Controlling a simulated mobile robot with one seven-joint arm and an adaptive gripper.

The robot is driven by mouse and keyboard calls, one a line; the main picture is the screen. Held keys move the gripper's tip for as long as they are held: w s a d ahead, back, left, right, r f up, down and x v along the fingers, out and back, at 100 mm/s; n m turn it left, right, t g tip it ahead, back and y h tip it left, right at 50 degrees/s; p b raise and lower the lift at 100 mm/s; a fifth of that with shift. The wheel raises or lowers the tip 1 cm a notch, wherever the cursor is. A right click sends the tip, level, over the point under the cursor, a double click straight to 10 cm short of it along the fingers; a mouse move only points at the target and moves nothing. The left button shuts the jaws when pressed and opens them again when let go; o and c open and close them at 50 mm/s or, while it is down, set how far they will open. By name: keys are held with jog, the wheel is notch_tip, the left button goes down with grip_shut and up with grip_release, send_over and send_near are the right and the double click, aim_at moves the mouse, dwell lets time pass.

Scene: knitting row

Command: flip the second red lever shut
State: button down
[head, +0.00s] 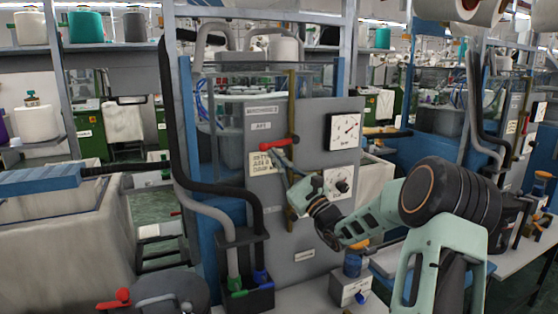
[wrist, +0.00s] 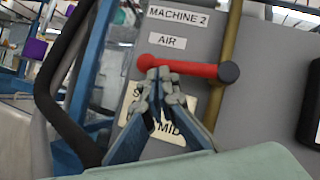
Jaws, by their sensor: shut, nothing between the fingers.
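A red lever (head: 279,144) is on the grey panel marked MACHINE 2 and AIR. In the wrist view the red lever (wrist: 178,67) lies nearly level, running left from a dark round pivot (wrist: 229,72) on a brass pipe (wrist: 226,40). My gripper (wrist: 160,75) is shut and empty, its fingertips at the lever's left part, just below or touching it; I cannot tell which. In the head view my gripper (head: 279,157) reaches up to the lever from the lower right.
A yellowish paper sign (head: 261,163) is behind my fingers. Two dials (head: 344,130) are on the panel to the right. Black and grey hoses (head: 180,150) run down at the left into a dark box. Another red handle (head: 114,300) is at the lower left.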

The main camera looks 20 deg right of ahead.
jog(key=shift+a+r, duration=0.15)
jog(key=shift+r, duration=0.15)
dwell(0.5)
